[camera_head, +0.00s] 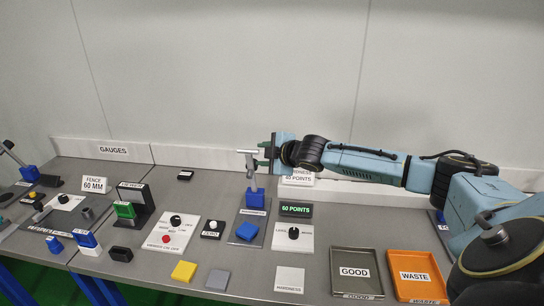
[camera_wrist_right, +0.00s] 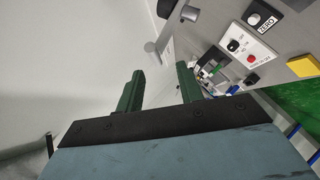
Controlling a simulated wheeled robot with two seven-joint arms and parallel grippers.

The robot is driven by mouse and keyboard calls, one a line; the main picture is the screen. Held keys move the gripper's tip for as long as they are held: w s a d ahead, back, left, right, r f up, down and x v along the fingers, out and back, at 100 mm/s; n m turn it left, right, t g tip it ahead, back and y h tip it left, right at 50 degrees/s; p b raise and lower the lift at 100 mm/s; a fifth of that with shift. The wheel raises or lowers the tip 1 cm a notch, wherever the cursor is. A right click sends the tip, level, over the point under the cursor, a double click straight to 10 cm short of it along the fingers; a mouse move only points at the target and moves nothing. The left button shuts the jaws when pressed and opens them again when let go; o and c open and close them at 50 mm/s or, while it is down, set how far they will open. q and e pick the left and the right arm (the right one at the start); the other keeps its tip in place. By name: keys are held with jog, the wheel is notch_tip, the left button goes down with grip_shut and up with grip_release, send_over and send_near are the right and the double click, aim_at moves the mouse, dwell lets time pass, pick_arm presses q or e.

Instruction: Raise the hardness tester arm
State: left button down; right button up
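The hardness tester (camera_head: 255,199) stands at mid-table in the head view, with a blue body on a grey plate. Its grey arm rises steeply from the blue body to a light crossbar handle (camera_head: 246,152). My right gripper (camera_head: 264,153) is at handle height, just right of the handle. In the wrist view its two green fingers (camera_wrist_right: 161,88) are apart with nothing visibly held between them. A blue block (camera_head: 247,231) lies on the tester's plate. My left gripper is out of view.
A display (camera_head: 296,209) reads 60 POINTS, above a black knob panel (camera_head: 293,234). GOOD (camera_head: 356,291) and WASTE (camera_head: 416,296) trays stand at front right. A yellow block (camera_head: 184,271) and grey block (camera_head: 217,280) lie in front. The wall is close behind.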

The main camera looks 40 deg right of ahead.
jog(key=shift+b+v, duration=0.35)
jog(key=shift+v, duration=1.55)
